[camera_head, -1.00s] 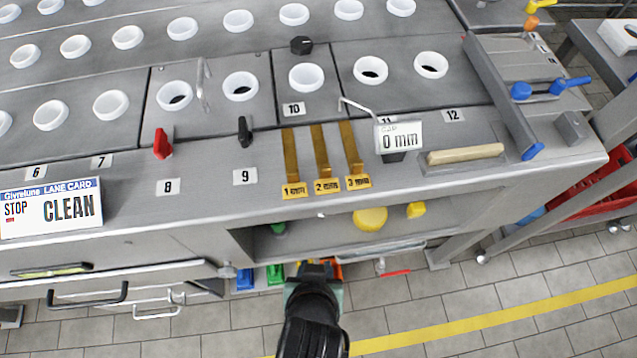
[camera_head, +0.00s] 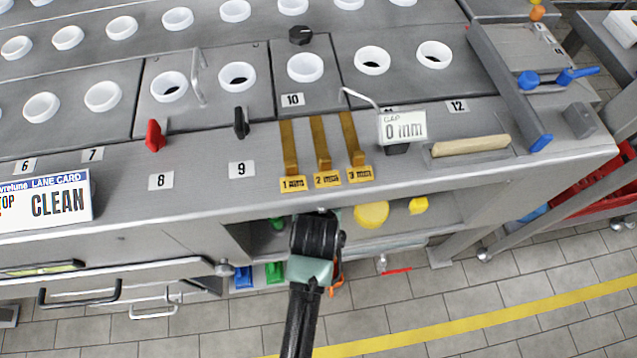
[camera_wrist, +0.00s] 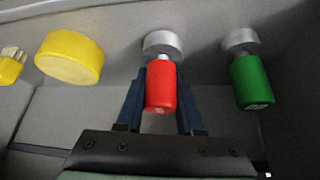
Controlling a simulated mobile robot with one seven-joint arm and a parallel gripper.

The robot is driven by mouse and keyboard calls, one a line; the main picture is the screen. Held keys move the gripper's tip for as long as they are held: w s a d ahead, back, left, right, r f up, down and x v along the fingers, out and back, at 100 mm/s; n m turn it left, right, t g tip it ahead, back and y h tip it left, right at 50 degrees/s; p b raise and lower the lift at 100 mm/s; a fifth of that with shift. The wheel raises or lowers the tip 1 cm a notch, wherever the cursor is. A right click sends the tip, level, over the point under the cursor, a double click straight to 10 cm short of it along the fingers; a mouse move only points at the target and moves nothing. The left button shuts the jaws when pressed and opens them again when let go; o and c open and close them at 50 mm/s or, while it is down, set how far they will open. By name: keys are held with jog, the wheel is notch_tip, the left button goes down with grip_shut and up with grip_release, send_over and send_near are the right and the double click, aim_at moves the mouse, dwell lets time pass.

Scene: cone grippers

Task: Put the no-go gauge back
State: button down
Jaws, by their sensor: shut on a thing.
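The no-go gauge (camera_wrist: 161,88) has a red handle and a silver round head, and in the wrist view it sits between the two dark fingers of my gripper (camera_wrist: 160,84). The fingers are shut on its red handle. Its silver head points away from my gripper over the grey shelf; I cannot tell whether it touches the shelf. A like gauge with a green handle (camera_wrist: 252,82) stands apart to the right. In the head view my gripper (camera_head: 318,218) is at the front of the shelf under the counter and hides the red gauge.
A yellow disc (camera_wrist: 70,57) and a small yellow brush-like thing (camera_wrist: 10,66) are on the shelf to the left in the wrist view. The counter (camera_head: 215,195) overhangs the shelf.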

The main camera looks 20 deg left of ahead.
jog(key=shift+w+a, duration=0.1)
jog(key=shift+w, duration=0.05)
jog(key=shift+f, duration=0.15)
jog(key=c, duration=0.5)
grip_release()
jog(key=shift+f, duration=0.1)
jog(key=shift+c, duration=0.2)
jog(key=shift+f+b, duration=0.2)
jog(key=shift+b, duration=0.5)
jog(key=p+v, duration=0.1)
jog(key=v, duration=0.3)
jog(key=shift+w+p, duration=0.15)
jog(key=shift+p, duration=0.15)
jog(key=s+d, duration=0.4)
jog(key=s, duration=0.7)
jog(key=shift+d+f, duration=0.25)
